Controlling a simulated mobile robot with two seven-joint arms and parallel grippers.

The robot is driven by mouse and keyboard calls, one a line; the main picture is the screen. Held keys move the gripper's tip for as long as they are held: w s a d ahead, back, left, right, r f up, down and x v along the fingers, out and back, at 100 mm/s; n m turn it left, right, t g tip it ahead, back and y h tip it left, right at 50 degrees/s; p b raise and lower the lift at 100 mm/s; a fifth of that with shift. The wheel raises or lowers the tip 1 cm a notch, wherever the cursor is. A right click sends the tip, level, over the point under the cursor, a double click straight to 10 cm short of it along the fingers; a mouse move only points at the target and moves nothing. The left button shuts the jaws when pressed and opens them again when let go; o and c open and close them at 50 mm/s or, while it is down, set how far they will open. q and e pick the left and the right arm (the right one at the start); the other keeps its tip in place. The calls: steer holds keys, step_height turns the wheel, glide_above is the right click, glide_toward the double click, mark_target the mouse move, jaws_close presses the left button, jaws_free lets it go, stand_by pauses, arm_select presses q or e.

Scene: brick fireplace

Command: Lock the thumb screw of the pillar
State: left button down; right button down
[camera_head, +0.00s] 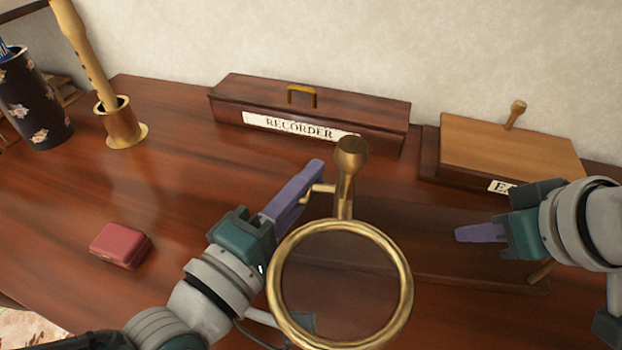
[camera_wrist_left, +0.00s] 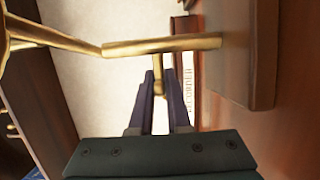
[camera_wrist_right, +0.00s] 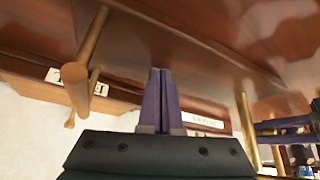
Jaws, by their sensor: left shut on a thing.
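The brass pillar (camera_head: 345,185) stands upright with a rounded top, seen from above. In the left wrist view the pillar (camera_wrist_left: 175,44) lies across the picture and meets a wooden board (camera_wrist_left: 262,50). A small brass thumb screw (camera_head: 322,188) sticks out from the pillar's left side; it also shows in the left wrist view (camera_wrist_left: 158,78). My left gripper (camera_head: 311,178) is shut on the thumb screw, one finger on each side. My right gripper (camera_head: 464,234) is empty, right of the pillar; its fingers are together in the right wrist view (camera_wrist_right: 161,85).
A brass ring (camera_head: 408,290) extends in front of the pillar. Behind stand a RECORDER box (camera_head: 375,112) and a lidded box (camera_head: 505,145). A red case (camera_head: 120,245), a brass holder (camera_head: 122,126) and a dark vase (camera_head: 35,105) are left. The table's left middle is clear.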

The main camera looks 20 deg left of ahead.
steer(key=shift+s+d+f, duration=0.1)
steer(key=shift+d+f, duration=0.05)
steer(key=shift+f, duration=0.05)
arm_select(q)
steer(key=c, duration=0.9)
jaws_free()
steer(key=shift+s, duration=0.1)
steer(key=v, duration=1.2)
arm_select(e)
step_height(320, 180, up, 6)
steer(key=p, duration=0.7)
steer(key=shift+r, duration=0.25)
arm_select(q)
step_height(320, 180, up, 7)
steer(key=shift+f, duration=0.1)
arm_select(e)
steer(key=shift+f, duration=0.1)
